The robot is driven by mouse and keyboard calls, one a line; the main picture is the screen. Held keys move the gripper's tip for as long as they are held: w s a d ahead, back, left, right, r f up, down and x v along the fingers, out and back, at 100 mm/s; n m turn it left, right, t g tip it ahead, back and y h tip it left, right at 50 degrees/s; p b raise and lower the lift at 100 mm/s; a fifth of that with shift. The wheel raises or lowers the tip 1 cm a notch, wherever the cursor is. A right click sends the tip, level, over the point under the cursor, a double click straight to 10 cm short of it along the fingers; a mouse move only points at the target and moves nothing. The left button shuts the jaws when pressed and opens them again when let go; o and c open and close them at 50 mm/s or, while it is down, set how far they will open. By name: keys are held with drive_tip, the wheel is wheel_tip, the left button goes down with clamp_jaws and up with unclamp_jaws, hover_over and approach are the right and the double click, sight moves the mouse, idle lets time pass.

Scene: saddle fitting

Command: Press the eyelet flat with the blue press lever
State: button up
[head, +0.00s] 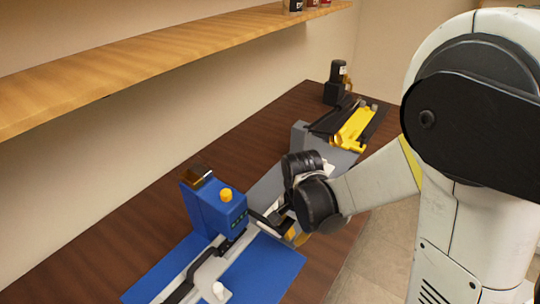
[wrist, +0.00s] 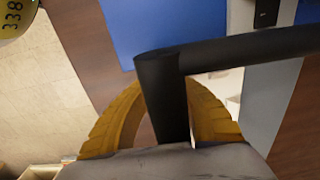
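The blue press (head: 215,208) stands on the bench in the head view, with a yellow knob on top. Its black lever (head: 262,222) reaches out to the right towards my gripper (head: 292,235). In the wrist view the black lever (wrist: 161,100) is a large bent bar, with one part running off to the right. The yellow fingers of my gripper (wrist: 165,90) arch in on both sides of the bar and close together at it. The bar hides the fingertips. The eyelet cannot be made out.
A grey and yellow device (head: 352,129) and a dark bottle-like item (head: 337,85) stand farther back. A wooden shelf (head: 150,62) runs above the bench.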

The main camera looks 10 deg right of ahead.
drive_tip(key=shift+w+a+r+p, duration=0.1)
drive_tip(key=shift+w+r+p, duration=0.05)
drive_tip(key=shift+r+p, duration=1.3)
drive_tip(key=shift+w+a+r+p, duration=0.15)
drive_tip(key=shift+r+p, duration=0.85)
drive_tip(key=shift+r, duration=1)
drive_tip(key=shift+w+a+r+p, duration=0.1)
drive_tip(key=shift+r+p, duration=1.1)
drive_tip(key=shift+r, duration=0.6)
